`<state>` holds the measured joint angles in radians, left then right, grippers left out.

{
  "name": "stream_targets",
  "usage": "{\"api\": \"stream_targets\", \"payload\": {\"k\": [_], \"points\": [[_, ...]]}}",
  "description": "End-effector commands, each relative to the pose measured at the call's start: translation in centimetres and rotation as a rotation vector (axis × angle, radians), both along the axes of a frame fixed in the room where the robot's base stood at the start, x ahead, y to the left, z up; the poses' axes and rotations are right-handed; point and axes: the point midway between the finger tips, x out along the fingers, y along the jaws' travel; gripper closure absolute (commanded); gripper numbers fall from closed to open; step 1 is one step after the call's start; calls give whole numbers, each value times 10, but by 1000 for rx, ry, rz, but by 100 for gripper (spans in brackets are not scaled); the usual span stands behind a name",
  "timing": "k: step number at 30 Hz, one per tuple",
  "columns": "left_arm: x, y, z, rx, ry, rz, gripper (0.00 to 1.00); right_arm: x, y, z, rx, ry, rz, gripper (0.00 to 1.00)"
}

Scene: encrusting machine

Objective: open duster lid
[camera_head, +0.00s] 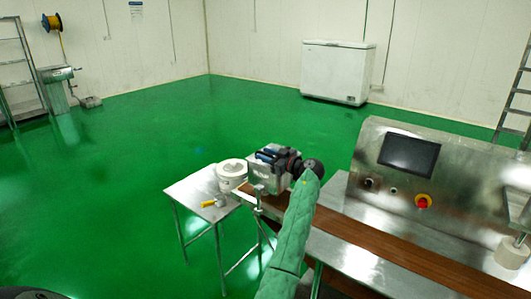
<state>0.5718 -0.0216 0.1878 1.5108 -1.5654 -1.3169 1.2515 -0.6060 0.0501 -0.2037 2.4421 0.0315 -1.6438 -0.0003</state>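The duster seems to be the small steel box (262,180) at the far end of the conveyor, but its lid cannot be told apart clearly. My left gripper (268,156), dark with bluish parts, is at the top of this box, at the end of the green-sleeved arm. Its fingers are too small and blurred to show whether they are open or shut, or whether they touch the lid. My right gripper is not in view.
A small steel table (190,190) left of the box carries a white round container (232,170) and a yellow-handled tool (209,204). The brown conveyor belt (385,238) runs to the lower right beside the steel machine (450,180). Open green floor lies behind.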

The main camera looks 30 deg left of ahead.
Motion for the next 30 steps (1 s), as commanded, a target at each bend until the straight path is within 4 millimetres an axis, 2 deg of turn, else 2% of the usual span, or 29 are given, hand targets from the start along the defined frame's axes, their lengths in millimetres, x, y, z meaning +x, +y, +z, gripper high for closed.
{"api": "stream_targets", "payload": {"k": [11,15,16,25,30], "points": [[1,5,0,0,-1,-1,69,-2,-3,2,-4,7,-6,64],[1,5,0,0,-1,-1,97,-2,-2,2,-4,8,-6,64],[1,5,0,0,-1,-1,100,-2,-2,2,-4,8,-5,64],[1,7,1,1,7,-1,100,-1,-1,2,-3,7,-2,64],[2,16,9,4,51,-1,100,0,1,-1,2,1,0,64]]}}
